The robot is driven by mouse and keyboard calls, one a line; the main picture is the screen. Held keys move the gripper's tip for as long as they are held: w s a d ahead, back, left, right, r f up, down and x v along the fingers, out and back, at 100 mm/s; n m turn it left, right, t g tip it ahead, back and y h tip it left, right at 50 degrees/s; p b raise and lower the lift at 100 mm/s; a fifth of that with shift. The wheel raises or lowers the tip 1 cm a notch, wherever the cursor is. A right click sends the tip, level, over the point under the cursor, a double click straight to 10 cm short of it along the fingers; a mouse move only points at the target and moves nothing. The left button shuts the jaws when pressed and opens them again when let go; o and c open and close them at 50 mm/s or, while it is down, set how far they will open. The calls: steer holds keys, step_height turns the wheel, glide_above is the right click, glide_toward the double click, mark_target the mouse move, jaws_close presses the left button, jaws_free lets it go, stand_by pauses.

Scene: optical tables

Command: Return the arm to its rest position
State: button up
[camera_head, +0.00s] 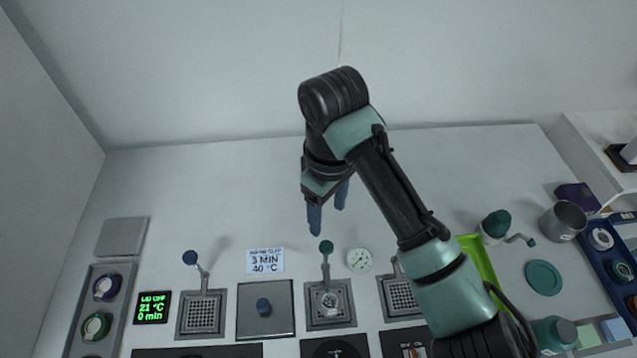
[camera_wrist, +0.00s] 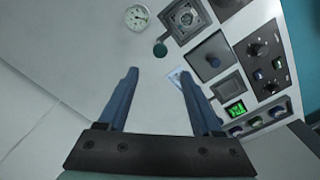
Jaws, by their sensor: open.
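My arm, black and green, reaches up from the lower right in the head view and bends at a raised elbow. My gripper (camera_head: 328,222) hangs below it with two blue fingers, above the back part of the table (camera_head: 170,190). In the wrist view my gripper (camera_wrist: 158,95) shows its two fingers wide apart with nothing between them. A lever with a green knob (camera_head: 326,247) stands just below the fingertips in the head view; the knob also shows in the wrist view (camera_wrist: 160,50), beyond the fingers. Whether the fingers clear it in height I cannot tell.
A round gauge (camera_head: 360,260), a label card (camera_head: 265,261) and grated plates (camera_head: 201,313) line the front. A metal cup (camera_head: 563,221), green tray (camera_head: 480,270) and green bottle (camera_head: 555,334) are right. The back left table is clear.

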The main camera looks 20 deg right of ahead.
steer(key=w+a+r+t+y, duration=0.2)
steer(key=w+a+r+t, duration=0.5)
steer(key=r, duration=0.4)
steer(key=w+a+r+t+y, duration=0.1)
steer(key=w+a+r+t, duration=0.5)
steer(key=a+r, duration=0.5)
steer(key=s+r+m+t+y, duration=0.1)
steer(key=s+r+t, duration=0.25)
steer(key=r, duration=0.55)
steer(key=s+r+m+t, duration=0.15)
steer(key=r+t, duration=0.25)
steer(key=r, duration=0.6)
steer(key=s+d+r+m+t+h, duration=0.3)
steer(key=s+r+t, duration=0.4)
steer(key=s+r, duration=0.3)
steer(key=s+d+h, duration=0.1)
steer(key=s, duration=0.2)
steer(key=shift+r, duration=0.15)
steer(key=shift+w, duration=0.1)
